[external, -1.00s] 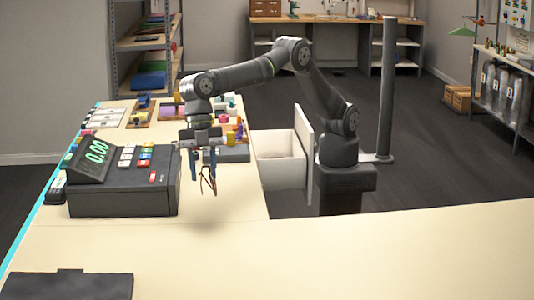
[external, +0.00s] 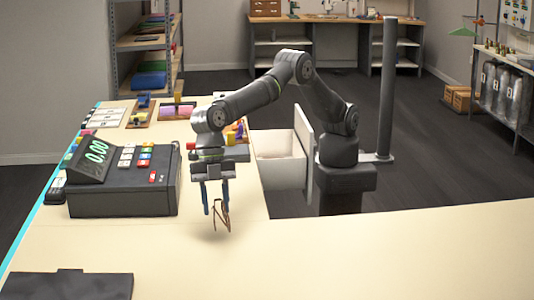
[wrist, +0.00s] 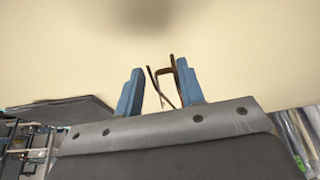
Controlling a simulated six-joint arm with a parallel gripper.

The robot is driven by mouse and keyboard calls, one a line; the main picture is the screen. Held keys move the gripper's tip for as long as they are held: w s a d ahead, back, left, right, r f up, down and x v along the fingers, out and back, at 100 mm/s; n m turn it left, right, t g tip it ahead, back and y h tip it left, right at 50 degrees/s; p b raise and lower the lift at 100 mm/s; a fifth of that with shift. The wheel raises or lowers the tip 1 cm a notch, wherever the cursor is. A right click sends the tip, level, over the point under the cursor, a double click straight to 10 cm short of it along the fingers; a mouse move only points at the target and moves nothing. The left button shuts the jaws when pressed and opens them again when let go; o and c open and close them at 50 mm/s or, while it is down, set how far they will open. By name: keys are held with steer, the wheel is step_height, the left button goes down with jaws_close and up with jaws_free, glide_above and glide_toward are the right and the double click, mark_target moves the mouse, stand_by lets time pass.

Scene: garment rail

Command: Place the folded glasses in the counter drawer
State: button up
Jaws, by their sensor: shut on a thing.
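My gripper (external: 216,203) hangs fingers-down above the cream counter, to the right of the cash register. It is shut on the folded glasses (external: 222,217), a thin brown frame that hangs below the blue fingertips. In the wrist view the glasses (wrist: 168,79) show between the two blue fingers (wrist: 161,88), nearer the right one. The counter drawer (external: 281,162) is pulled out from the counter's right side, behind and to the right of my gripper. Its white box looks empty from here, though its floor is only partly visible.
The dark cash register (external: 125,184) stands close to the left of my gripper. Several small coloured items (external: 180,108) lie on the counter behind. A dark flat pad (external: 68,286) lies at the front left. The front counter is otherwise clear.

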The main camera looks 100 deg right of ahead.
glide_above(227, 250)
steer(key=f, duration=0.1)
steer(key=d+f, duration=0.1)
steer(key=f, duration=0.1)
steer(key=shift+f, duration=0.25)
step_height(227, 250, down, 2)
steer(key=shift+d+f, duration=0.15)
steer(key=shift+f, duration=0.45)
steer(key=shift+f, duration=0.2)
steer(key=o, duration=1)
steer(key=shift+c, duration=0.2)
